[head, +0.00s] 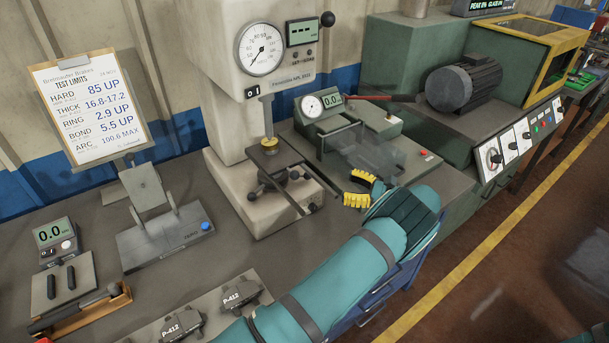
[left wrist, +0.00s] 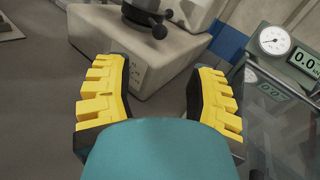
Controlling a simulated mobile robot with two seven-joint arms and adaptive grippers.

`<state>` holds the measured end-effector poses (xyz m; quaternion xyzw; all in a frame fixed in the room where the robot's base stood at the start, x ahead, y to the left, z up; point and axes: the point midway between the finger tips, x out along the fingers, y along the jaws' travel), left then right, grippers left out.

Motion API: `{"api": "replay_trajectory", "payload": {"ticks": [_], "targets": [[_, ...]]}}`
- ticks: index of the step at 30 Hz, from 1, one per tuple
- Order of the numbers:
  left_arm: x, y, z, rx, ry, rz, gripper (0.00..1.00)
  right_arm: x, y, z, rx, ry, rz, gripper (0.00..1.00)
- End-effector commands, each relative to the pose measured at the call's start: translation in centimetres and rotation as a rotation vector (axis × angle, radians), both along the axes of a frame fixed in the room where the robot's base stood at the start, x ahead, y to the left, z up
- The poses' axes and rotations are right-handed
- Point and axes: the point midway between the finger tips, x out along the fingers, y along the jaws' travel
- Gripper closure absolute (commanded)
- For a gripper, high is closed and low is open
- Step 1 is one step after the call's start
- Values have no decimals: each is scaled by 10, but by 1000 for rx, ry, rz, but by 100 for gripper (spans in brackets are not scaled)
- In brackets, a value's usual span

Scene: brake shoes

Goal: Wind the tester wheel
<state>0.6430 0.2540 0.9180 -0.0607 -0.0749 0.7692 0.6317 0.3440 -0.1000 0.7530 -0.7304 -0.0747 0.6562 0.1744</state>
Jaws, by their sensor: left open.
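The tester (head: 230,95) is a pale column with a round dial at the top. Its dark wheel (head: 273,181), with ball knobs, sits under a small square plate on the tester's base. In the left wrist view the wheel (left wrist: 146,14) shows only partly at the top edge, one knob hanging towards me. My left gripper (head: 352,188), with yellow ribbed fingers, is open and empty. It is to the right of the wheel and apart from it. In the left wrist view the spread fingers (left wrist: 160,82) have the tester's base corner beyond them.
A bench device (head: 345,125) with a small dial and clear cover stands just right of the tester. A test-limits board (head: 88,105) and a grey fixture (head: 165,240) stand left. Two P-412 blocks (head: 240,294) lie in front. Bare bench lies between fixture and tester.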

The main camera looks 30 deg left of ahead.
Motion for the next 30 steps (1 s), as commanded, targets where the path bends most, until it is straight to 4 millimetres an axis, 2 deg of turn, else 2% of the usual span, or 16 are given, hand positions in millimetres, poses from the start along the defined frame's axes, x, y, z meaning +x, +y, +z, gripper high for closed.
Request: {"api": "replay_trajectory", "payload": {"ticks": [12,18,24,30], "targets": [[-16,78,0,0,1,4,44,0,0,0,0,0,0,100],[-22,108,0,-2,0,3,44,0,0,-1,0,-1,0,100],[-25,123,0,-1,0,2,44,0,0,-2,0,-1,0,100],[-25,125,0,-1,-1,1,44,0,0,-2,0,-1,0,100]]}}
